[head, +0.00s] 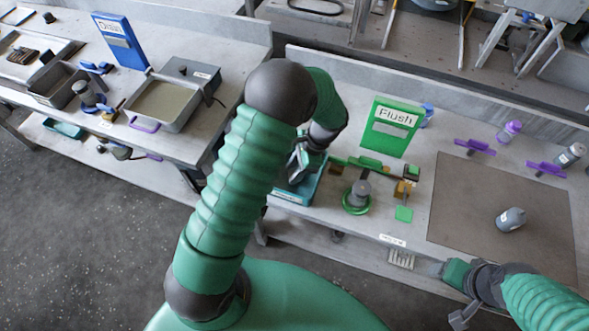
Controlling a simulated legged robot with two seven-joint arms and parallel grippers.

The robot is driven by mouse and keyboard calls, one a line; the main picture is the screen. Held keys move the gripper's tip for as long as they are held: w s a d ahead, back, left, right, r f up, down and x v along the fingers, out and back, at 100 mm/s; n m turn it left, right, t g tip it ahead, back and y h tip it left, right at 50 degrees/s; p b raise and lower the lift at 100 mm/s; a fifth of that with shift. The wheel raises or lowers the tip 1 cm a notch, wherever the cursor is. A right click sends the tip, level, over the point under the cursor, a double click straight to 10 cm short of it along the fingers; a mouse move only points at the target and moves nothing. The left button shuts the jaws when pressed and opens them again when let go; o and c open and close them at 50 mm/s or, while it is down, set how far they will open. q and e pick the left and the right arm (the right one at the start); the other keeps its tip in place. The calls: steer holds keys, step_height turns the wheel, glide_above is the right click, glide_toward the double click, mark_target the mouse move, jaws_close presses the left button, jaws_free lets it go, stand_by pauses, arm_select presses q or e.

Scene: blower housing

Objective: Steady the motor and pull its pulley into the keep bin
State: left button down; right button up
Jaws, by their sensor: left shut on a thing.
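My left gripper (297,166) reaches down over a teal bin (313,187) with a white label on its front. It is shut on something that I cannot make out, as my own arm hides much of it. A grey motor-like body (511,219) lies on the brown mat (465,205) at the right. Another grey, upright cylinder (359,190) stands in a green ring on the bench; I cannot tell which is the motor. My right gripper (459,317) is low at the bottom right, apart from both, and its jaws are unclear.
A green "Flush" sign (391,127) stands behind green and brass fittings (402,189). Purple clamps (475,147) and bottles (509,131) stand behind the mat. A second bench at left holds a blue sign (120,42) and a tray (190,115). Much of the mat is clear.

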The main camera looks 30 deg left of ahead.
arm_select(q)
steer(key=c, duration=0.9)
jaws_free()
steer(key=shift+a, duration=0.15)
steer(key=shift+c, duration=0.2)
steer(key=shift+d, duration=0.2)
steer(key=shift+r, duration=0.1)
